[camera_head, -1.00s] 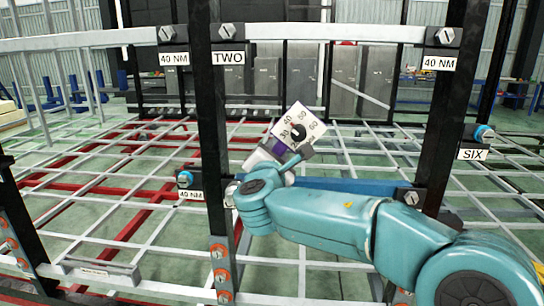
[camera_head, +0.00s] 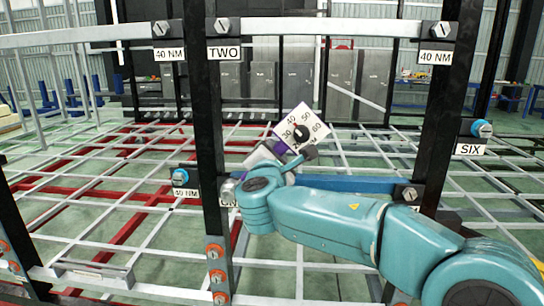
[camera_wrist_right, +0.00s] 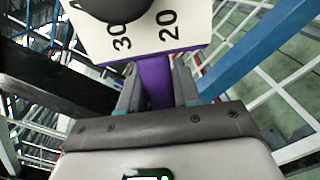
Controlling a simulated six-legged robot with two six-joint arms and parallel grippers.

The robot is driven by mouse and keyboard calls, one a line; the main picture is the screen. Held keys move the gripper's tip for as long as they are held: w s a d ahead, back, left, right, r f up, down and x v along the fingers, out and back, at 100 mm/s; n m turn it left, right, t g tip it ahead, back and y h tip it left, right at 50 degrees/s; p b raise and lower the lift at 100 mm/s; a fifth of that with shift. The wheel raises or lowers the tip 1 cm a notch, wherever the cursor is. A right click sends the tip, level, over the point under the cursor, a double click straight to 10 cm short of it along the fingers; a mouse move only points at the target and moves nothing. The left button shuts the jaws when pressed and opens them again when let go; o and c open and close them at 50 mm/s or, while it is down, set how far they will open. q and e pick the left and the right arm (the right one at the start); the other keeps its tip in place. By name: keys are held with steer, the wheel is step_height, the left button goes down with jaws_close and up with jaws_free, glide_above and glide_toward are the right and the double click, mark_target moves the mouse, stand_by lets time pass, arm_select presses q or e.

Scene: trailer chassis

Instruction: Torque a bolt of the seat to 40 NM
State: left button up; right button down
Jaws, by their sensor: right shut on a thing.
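My right gripper (camera_head: 284,156) is shut on a torque tool with a white square dial plate (camera_head: 302,128), which stands tilted between the two black uprights. In the right wrist view, my right gripper (camera_wrist_right: 157,90) has its fingers on either side of the tool's purple part (camera_wrist_right: 154,78); the numbers 30 and 20 show above. A silver bolt end (camera_head: 228,192) is just left of my right wrist; whether the tool touches it I cannot tell. Other bolts are at the upper left (camera_head: 222,25), upper right (camera_head: 441,28) and lower right (camera_head: 409,193). My left gripper is out of view.
Black uprights (camera_head: 207,120) carry "TWO", "SIX" and several "40 NM" labels. A blue bar (camera_head: 350,184) runs behind my right arm. Blue-collared bolts (camera_head: 180,177) sit at the sides, orange ones (camera_head: 215,251) below. A grey and red lattice (camera_head: 110,215) covers the floor.

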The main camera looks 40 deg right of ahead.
steer(key=shift+s+d+f+m+b, duration=0.35)
steer(key=shift+m+b, duration=0.15)
steer(key=shift+b, duration=0.45)
steer(key=shift+s+d+f+m+b, duration=0.25)
steer(key=shift+f+m+b, duration=0.2)
steer(key=shift+b, duration=0.65)
steer(key=shift+w+a+r+n+p, duration=0.15)
steer(key=shift+a+r+n+p, duration=0.15)
steer(key=shift+n+p, duration=0.1)
